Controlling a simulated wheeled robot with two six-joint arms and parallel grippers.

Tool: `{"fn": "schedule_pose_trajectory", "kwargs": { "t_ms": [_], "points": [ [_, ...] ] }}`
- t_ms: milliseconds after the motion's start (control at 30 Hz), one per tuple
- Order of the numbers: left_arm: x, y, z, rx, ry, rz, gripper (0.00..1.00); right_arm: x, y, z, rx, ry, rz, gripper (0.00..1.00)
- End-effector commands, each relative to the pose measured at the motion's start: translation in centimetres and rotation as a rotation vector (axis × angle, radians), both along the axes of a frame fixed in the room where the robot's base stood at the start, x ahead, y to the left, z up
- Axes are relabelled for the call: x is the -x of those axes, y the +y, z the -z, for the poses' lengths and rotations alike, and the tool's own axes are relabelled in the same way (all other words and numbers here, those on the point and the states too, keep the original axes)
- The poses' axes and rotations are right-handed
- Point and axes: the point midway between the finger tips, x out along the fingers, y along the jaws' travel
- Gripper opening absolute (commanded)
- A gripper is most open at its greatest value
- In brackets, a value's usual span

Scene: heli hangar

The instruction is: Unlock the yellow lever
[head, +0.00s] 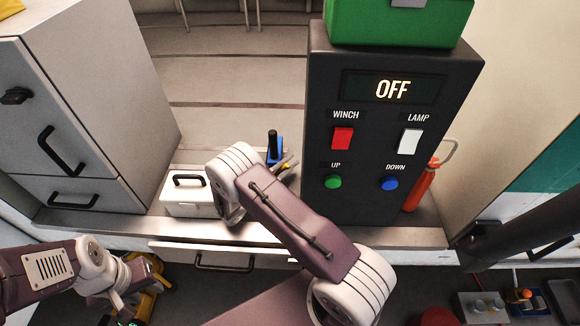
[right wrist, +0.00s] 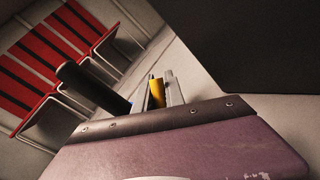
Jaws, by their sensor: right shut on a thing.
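The yellow lever (right wrist: 157,92) shows as a small upright yellow piece in the right wrist view, between the fingers of my right gripper (right wrist: 160,94). In the head view only a speck of yellow shows at my right gripper (head: 286,167), beside a blue device (head: 273,157) with a black upright handle (head: 273,141). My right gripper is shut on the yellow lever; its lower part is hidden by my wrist. The black handle (right wrist: 88,87) stands left of the fingers in the right wrist view. My left gripper (head: 133,300) hangs low at the left, its fingers unclear.
A black control box (head: 360,185) reading OFF stands right of my right arm, with a green case (head: 400,22) on top. A small white case (head: 188,196) sits left of my right gripper. A grey cabinet (head: 95,75) stands at the left.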

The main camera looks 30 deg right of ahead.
Motion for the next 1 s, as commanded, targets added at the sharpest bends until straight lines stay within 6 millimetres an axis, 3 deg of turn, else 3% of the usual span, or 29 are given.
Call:
{"fn": "schedule_pose_trajectory", "kwargs": {
  "t_ms": [67,100,133,167,500,800,1000],
  "points": [
    [0.0,0.0,-0.1,0.000,0.000,0.000,0.36,0.0,0.0,-0.1,0.001,0.000,0.001,0.00],
    [0.0,0.0,-0.1,0.000,0.000,0.000,0.36,0.0,0.0,-0.1,0.001,0.000,0.001,0.25],
    [0.0,0.0,-0.1,0.000,0.000,0.000,0.36,0.0,0.0,-0.1,0.000,0.000,0.000,0.34],
    [0.0,0.0,-0.1,0.000,0.000,0.000,0.36,0.0,0.0,-0.1,0.000,0.000,0.000,0.36],
    [0.0,0.0,0.2,0.000,0.000,0.000,0.36,0.1,0.4,0.1,-0.002,-0.002,-0.002,0.36],
    [0.0,0.0,2.4,0.000,0.000,0.000,0.36,2.1,6.3,0.1,-0.002,-0.003,-0.005,0.36],
    [0.0,0.0,2.9,0.000,0.000,0.000,0.36,3.0,8.4,-0.3,-0.001,-0.002,-0.001,0.36]
  ]
}}
